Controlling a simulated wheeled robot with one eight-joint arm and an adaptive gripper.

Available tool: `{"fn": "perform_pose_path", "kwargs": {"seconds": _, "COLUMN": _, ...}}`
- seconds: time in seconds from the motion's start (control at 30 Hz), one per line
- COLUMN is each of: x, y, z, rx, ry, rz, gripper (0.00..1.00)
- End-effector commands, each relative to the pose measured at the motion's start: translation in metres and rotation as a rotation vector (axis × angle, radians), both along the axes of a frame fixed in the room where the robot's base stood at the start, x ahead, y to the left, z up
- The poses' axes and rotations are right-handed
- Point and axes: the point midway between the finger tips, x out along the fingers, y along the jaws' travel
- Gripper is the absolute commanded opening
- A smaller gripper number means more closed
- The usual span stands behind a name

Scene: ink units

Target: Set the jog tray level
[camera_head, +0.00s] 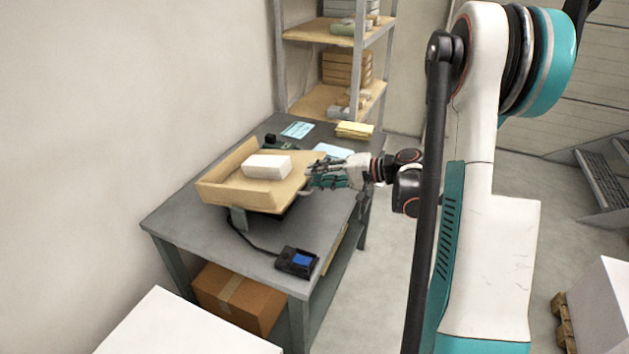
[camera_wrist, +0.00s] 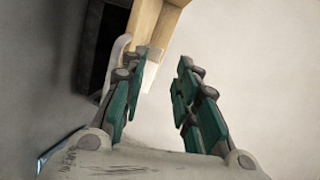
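My gripper (camera_head: 312,178) is at the tray's right edge; touching or apart cannot be told there. In the wrist view my gripper (camera_wrist: 158,72) has its green-padded fingers apart with nothing between them. The tray's wooden edge (camera_wrist: 155,25) shows beyond the left finger, beside a pale curved piece (camera_wrist: 117,55), partly hidden by that finger.
A black control box with a blue screen (camera_head: 297,261) sits at the table's (camera_head: 185,225) front, cabled toward the tray base. Yellow pads (camera_head: 354,130) and blue sheets (camera_head: 298,130) lie at the back. A shelf (camera_head: 325,100) stands behind. A cardboard box (camera_head: 238,298) is underneath.

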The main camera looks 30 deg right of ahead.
Motion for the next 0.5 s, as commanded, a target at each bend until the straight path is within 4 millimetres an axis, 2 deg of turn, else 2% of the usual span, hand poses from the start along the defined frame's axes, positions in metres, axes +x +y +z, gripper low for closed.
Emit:
{"fn": "perform_pose_path", "kwargs": {"seconds": 0.03, "x": -0.005, "y": -0.021, "z": -0.014, "rx": 0.043, "ry": -0.019, "rz": -0.022, "gripper": 0.29}}
{"fn": "perform_pose_path", "kwargs": {"seconds": 0.2, "x": -0.029, "y": -0.068, "z": -0.043, "rx": 0.175, "ry": -0.090, "rz": -0.066, "gripper": 0.29}}
{"fn": "perform_pose_path", "kwargs": {"seconds": 0.33, "x": -0.046, "y": -0.089, "z": -0.057, "rx": 0.238, "ry": -0.135, "rz": -0.084, "gripper": 0.29}}
{"fn": "perform_pose_path", "kwargs": {"seconds": 0.5, "x": -0.055, "y": -0.098, "z": -0.063, "rx": 0.271, "ry": -0.159, "rz": -0.090, "gripper": 0.29}}
